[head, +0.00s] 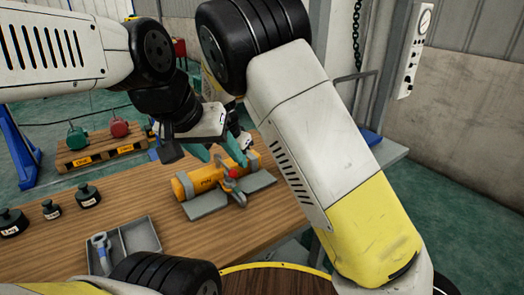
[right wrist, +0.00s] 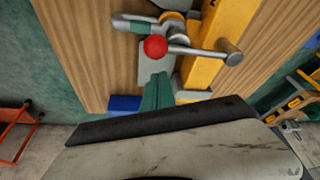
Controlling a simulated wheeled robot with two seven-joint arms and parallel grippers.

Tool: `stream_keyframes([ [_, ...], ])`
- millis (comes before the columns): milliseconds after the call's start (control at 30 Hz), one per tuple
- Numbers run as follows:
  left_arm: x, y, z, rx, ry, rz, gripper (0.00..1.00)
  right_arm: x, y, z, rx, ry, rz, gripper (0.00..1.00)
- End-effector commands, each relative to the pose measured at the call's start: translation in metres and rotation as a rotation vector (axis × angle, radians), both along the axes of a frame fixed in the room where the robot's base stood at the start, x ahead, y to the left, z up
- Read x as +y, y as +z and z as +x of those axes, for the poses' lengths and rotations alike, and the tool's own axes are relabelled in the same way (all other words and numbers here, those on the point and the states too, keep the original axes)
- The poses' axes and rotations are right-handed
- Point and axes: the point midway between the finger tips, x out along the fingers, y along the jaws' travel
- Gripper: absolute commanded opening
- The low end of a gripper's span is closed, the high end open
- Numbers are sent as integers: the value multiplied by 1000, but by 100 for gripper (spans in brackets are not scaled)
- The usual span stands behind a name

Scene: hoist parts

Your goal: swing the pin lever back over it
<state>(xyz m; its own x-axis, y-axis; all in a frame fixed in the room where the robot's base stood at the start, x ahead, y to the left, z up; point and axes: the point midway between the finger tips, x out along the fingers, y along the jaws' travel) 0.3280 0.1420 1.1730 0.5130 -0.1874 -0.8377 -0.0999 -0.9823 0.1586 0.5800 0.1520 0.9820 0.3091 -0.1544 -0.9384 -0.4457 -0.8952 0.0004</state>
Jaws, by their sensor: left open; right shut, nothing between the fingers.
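The pin lever, a grey rod with a red ball knob (head: 235,172), is on a yellow beam (head: 207,181) on the table. In the right wrist view the red knob (right wrist: 155,47) is beside a grey rod with a thick round end (right wrist: 232,52). A grey shackle (right wrist: 135,22) lies next to the knob. My right gripper (head: 236,150) is shut and empty, its teal fingertips (right wrist: 160,78) just short of the knob; I cannot tell whether they touch it. My left gripper (head: 181,152) is open and empty, above the beam's left end.
Behind is a wooden pallet (head: 84,158) with green and red items. The wooden tabletop (head: 150,195) between tray and beam is clear.

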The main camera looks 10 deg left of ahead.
Motion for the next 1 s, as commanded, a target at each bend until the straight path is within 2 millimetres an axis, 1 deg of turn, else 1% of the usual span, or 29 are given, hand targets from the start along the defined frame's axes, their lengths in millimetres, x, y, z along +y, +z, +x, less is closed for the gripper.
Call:
stream_keyframes([
  [167,0,0,0,0,0,0,54,7,0,-10,-1,-101,0,0],
  [500,0,0,0,0,0,0,54,13,0,-20,0,-95,0,0],
  [1000,0,0,0,0,0,0,54,16,-1,-22,3,-93,1,0],
])
